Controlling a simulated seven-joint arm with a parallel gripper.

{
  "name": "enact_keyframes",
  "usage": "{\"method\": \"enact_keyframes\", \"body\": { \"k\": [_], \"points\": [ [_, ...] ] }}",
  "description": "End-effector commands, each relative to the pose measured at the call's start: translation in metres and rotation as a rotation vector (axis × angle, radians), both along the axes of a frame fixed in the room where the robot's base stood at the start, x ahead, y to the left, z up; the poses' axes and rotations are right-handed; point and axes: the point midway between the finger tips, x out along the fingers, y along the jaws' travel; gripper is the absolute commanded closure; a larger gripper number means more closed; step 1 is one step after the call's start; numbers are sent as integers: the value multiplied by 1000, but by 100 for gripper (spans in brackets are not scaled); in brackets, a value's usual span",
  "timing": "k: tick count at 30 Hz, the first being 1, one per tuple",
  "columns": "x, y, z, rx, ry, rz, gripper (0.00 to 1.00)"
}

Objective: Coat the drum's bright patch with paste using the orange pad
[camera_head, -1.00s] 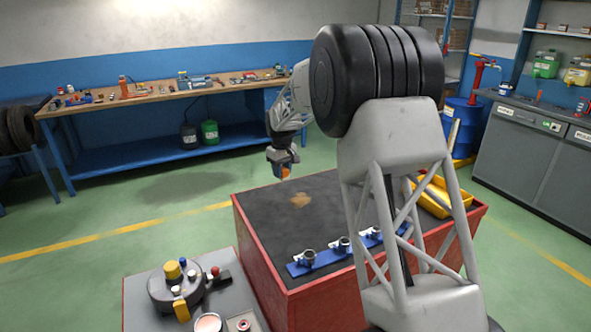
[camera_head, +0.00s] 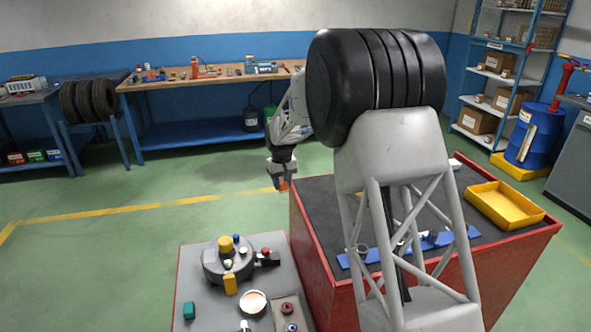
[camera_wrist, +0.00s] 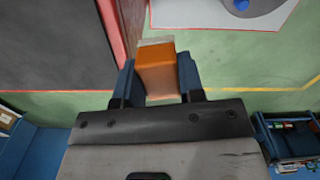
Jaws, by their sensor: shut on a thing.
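My gripper (camera_head: 283,178) is shut on the orange pad (camera_head: 284,185), which also shows between the two fingers in the wrist view (camera_wrist: 157,72). The pad is an orange block with a paler end. It hangs in the air just left of the red bench's far left corner, touching nothing. A grey round drum-like body (camera_head: 213,268) with yellow, blue and red fittings sits on the grey-topped stand. Part of it shows in the wrist view (camera_wrist: 268,14). I cannot make out a bright patch on it. A round tin (camera_head: 253,303) with pale pinkish contents stands in front of it.
The red bench (camera_head: 320,248) has a dark top holding a blue strip (camera_head: 459,237) with metal fittings and a yellow tray (camera_head: 503,206). A green block (camera_head: 190,311) lies on the grey-topped stand (camera_head: 195,290). Green floor is clear at left.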

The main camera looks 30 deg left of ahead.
Motion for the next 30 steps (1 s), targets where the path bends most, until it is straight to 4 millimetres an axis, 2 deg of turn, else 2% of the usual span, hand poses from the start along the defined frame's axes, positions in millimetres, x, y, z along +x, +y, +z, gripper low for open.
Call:
{"method": "enact_keyframes", "body": {
  "k": [5, 30],
  "points": [
    [-23, 2, -30, -2, 1, -26, 83],
    [-42, 1, -53, 0, 0, -51, 83]
  ]
}}
